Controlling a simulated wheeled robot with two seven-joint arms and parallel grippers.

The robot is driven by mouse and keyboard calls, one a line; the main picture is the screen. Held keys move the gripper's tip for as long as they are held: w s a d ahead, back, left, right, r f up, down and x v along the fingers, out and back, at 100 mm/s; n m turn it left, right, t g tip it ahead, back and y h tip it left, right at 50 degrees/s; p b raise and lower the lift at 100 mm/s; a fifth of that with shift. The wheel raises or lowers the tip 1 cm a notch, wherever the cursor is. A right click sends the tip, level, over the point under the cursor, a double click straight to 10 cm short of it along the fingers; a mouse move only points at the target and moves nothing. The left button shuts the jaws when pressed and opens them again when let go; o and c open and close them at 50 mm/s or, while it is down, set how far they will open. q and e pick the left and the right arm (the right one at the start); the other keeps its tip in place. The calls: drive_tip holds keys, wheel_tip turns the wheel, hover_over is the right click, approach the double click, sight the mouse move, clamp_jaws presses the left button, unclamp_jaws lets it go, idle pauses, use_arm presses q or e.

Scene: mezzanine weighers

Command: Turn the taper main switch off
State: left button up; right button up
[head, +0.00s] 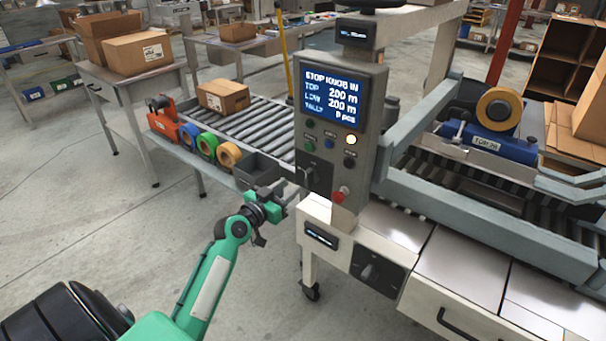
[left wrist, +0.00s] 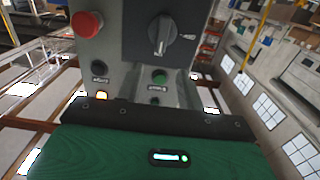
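The taper's grey control panel (head: 340,130) stands upright in the middle of the head view. A black switch plate with a rotary handle (head: 309,175) is low on its left side. The rotary handle also shows large in the left wrist view (left wrist: 162,36), roughly vertical in that picture; its label is too blurred to read. A second rotary knob (head: 368,272) is on a black plate on the machine's lower front. My left gripper (head: 287,195) is just left of and below the panel switch, its fingers apart and empty. Its fingertips are not visible in the wrist view. My right gripper is not visible.
A red stop button (head: 338,196) sits close to the panel switch, also in the wrist view (left wrist: 87,24). Tape rolls (head: 207,146), a grey bin (head: 257,170) and a roller conveyor (head: 250,120) lie behind my gripper. Floor at left is clear.

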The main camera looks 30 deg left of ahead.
sight(306, 174)
use_arm(q)
drive_tip(key=w, duration=0.4)
drive_tip(key=w+p, duration=0.1)
drive_tip(key=w, duration=0.2)
drive_tip(key=shift+d, duration=0.3)
drive_tip(key=shift+w, duration=0.3)
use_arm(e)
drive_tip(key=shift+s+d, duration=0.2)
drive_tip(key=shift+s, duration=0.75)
use_arm(q)
drive_tip(key=shift+c, duration=0.2)
clamp_jaws()
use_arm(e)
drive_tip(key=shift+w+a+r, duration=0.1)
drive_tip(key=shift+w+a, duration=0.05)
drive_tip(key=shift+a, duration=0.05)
